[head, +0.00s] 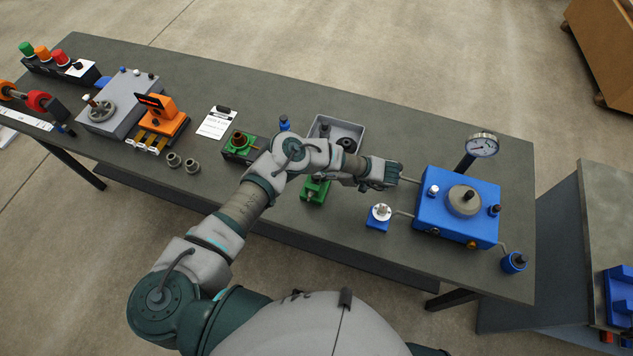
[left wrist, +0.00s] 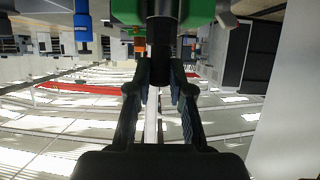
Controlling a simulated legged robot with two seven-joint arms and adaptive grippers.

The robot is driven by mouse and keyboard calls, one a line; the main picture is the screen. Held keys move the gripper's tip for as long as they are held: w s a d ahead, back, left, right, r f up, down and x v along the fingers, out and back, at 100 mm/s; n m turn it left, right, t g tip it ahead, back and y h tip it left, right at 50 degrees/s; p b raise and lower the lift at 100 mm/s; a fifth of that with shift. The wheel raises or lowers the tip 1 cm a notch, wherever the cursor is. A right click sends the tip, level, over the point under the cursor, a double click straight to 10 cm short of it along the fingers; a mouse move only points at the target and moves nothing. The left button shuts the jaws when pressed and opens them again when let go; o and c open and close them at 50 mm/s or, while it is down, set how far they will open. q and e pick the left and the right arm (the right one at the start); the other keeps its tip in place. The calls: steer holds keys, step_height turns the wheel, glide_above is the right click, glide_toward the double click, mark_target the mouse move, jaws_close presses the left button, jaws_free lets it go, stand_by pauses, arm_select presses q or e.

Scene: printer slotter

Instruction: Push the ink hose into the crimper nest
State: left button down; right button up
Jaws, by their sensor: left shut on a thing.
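In the left wrist view my left gripper (left wrist: 160,88) is shut on a black cylindrical piece (left wrist: 160,62), which looks like the ink hose end. The piece stands right against a green body (left wrist: 125,12) with a dark middle; whether it is seated in it is hidden. In the head view a green block (head: 315,191) sits near the table's front edge, partly under my left arm. It may be the crimper nest, but I cannot tell for sure. My right gripper is not in view.
A blue machine (head: 455,215) with a gauge (head: 482,146) stands at the right. A small blue stand (head: 378,217) is before it. A grey tray (head: 345,127) lies behind my arm. Another green fixture (head: 240,147), grey rings (head: 182,163) and an orange device (head: 162,118) stand left.

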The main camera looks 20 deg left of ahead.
arm_select(q)
steer(key=shift+f, duration=0.1)
stand_by(0.4)
steer(key=c, duration=1)
jaws_free()
steer(key=shift+o, duration=0.2)
steer(key=shift+d, duration=0.1)
steer(key=v, duration=1.2)
steer(key=shift+f, duration=0.2)
